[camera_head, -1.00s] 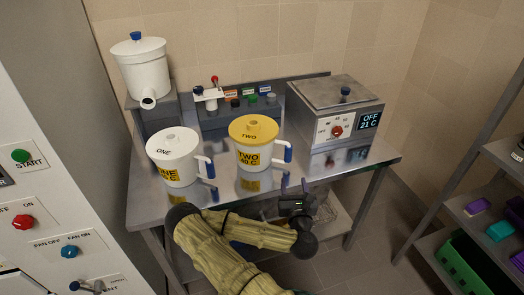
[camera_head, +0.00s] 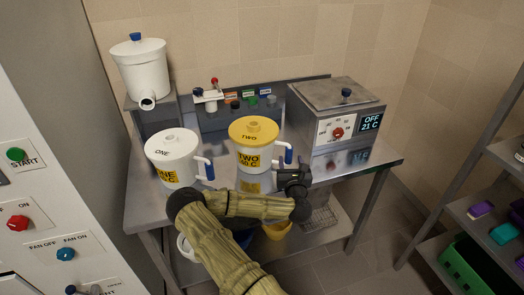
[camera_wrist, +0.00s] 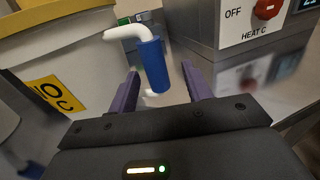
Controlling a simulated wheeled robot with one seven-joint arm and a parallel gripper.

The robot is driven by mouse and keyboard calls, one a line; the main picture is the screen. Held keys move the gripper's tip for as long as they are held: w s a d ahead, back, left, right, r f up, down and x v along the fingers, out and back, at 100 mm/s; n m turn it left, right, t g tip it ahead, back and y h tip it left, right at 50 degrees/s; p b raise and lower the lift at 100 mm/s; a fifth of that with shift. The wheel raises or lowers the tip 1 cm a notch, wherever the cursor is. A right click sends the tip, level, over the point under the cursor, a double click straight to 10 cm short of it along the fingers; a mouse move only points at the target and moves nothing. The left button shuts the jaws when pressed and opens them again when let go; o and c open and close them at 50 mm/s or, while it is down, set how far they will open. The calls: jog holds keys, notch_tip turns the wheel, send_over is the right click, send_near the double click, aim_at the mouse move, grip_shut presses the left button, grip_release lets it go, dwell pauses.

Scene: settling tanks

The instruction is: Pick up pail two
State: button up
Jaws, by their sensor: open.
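Pail two (camera_head: 248,161) has a yellow lid marked TWO, a white body and a yellow label. It stands upright on the steel table, with its blue-gripped handle (camera_head: 288,155) on its right side. My gripper (camera_head: 292,172) is at the right front of the pail, by the handle. In the wrist view, my open gripper (camera_wrist: 162,88) has its two purple fingers on either side of the lower end of the blue handle grip (camera_wrist: 153,65). I cannot tell whether they touch it. The pail's body (camera_wrist: 75,55) fills the left of that view.
Pail one (camera_head: 172,158), white-lidded, stands left of pail two. A heater box (camera_head: 335,120) with a red knob and a display reading OFF 21 C stands close on the right. A white spouted vessel (camera_head: 140,70) stands back left. A shelf rack (camera_head: 470,215) is far right.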

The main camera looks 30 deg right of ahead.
jog(key=shift+a+f+x, duration=0.1)
jog(key=shift+f+x, duration=0.1)
jog(key=shift+x, duration=1.1)
jog(key=shift+a+f+x, duration=0.15)
jog(key=shift+x, duration=1.1)
jog(key=shift+w, duration=0.15)
grip_shut()
